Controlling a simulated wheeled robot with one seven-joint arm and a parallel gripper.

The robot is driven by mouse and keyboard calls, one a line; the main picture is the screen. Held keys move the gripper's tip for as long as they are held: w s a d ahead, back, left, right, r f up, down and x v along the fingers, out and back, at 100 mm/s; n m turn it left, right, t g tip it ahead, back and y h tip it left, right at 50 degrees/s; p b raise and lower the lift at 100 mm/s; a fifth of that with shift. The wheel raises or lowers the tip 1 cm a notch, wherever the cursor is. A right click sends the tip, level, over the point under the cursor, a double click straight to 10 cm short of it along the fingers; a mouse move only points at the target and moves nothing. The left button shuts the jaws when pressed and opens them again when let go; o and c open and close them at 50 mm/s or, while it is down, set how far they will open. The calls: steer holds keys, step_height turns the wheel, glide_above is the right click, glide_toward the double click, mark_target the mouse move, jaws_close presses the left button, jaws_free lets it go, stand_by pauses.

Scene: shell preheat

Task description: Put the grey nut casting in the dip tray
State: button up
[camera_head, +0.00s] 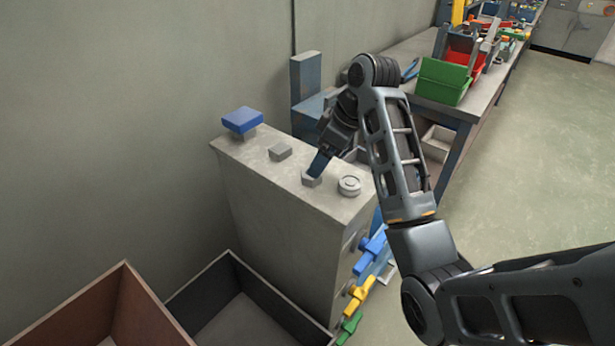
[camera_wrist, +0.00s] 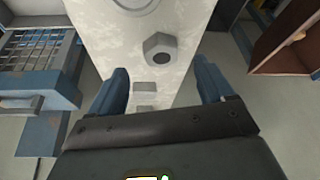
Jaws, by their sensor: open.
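The grey nut casting (camera_head: 311,180) stands on the pale top of a grey cabinet (camera_head: 327,199). In the wrist view the nut (camera_wrist: 160,49) is six-sided with a dark hole, just beyond and between the two blue fingertips. My gripper (camera_head: 318,168) points down over the nut and partly hides it in the head view. In the wrist view my gripper (camera_wrist: 160,72) is open, with nothing held between its fingers. I cannot tell for certain which container is the dip tray; a blue-framed unit with a grid (camera_wrist: 38,48) shows left in the wrist view.
A round grey ring casting (camera_head: 349,186), a grey block (camera_head: 279,152) and a blue-topped piece (camera_head: 242,121) share the cabinet top. A brown bin (camera_head: 125,300) and a dark bin (camera_head: 232,268) stand below left. A workbench with a green bin (camera_head: 443,80) is behind my arm.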

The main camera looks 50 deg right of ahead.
steer(key=p+x, duration=0.1)
steer(key=x, duration=0.4)
steer(key=shift+w+a+f, duration=0.15)
steer(key=shift+f, duration=0.2)
steer(key=shift+c, duration=0.3)
steer(key=c, duration=1.2)
steer(key=shift+c, duration=0.2)
steer(key=shift+r, duration=0.1)
